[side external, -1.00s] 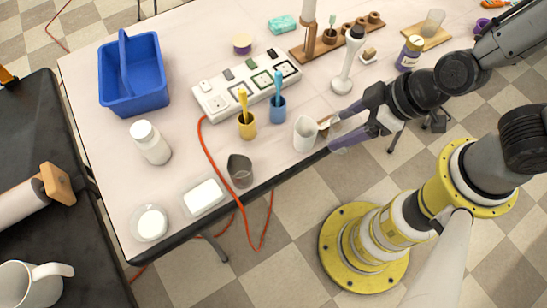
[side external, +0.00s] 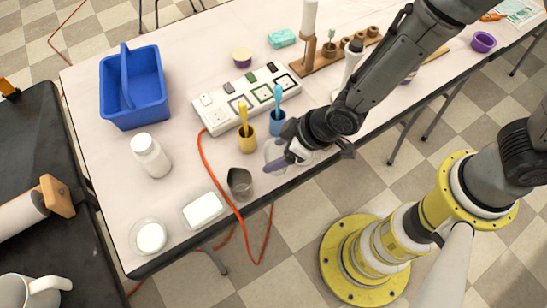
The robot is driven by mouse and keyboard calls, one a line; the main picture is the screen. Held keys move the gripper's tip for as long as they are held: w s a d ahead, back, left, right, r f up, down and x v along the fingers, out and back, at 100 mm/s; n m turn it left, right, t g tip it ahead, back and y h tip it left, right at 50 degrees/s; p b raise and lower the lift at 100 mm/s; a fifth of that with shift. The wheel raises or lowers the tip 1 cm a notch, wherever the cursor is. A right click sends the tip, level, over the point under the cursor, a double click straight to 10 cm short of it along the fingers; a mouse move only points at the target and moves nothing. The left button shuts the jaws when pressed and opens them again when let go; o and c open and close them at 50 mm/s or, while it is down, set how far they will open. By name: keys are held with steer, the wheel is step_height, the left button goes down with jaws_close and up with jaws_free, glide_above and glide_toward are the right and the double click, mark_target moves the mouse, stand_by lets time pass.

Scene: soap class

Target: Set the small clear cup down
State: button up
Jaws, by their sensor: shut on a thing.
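The small clear cup (side external: 271,151) is at my gripper near the front edge of the table, just in front of the yellow and blue toothbrush cups. It is see-through and its outline is faint. My gripper (side external: 283,158) is shut on it, with one purple finger showing at its near side. My wrist hides part of the cup and most of the white pitcher behind. I cannot tell whether the cup's base touches the table.
A dark grey cup (side external: 240,183) stands close on the left. A white rectangular dish (side external: 203,210) and a round dish (side external: 151,238) lie further left. The yellow cup (side external: 247,142) and blue cup (side external: 277,123) stand behind. An orange cord (side external: 214,180) runs over the table edge.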

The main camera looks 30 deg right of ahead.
steer(key=shift+w+a+f, duration=0.3)
steer(key=shift+f, duration=1.75)
steer(key=shift+f, duration=0.2)
steer(key=o, duration=1.2)
steer(key=shift+r, duration=0.1)
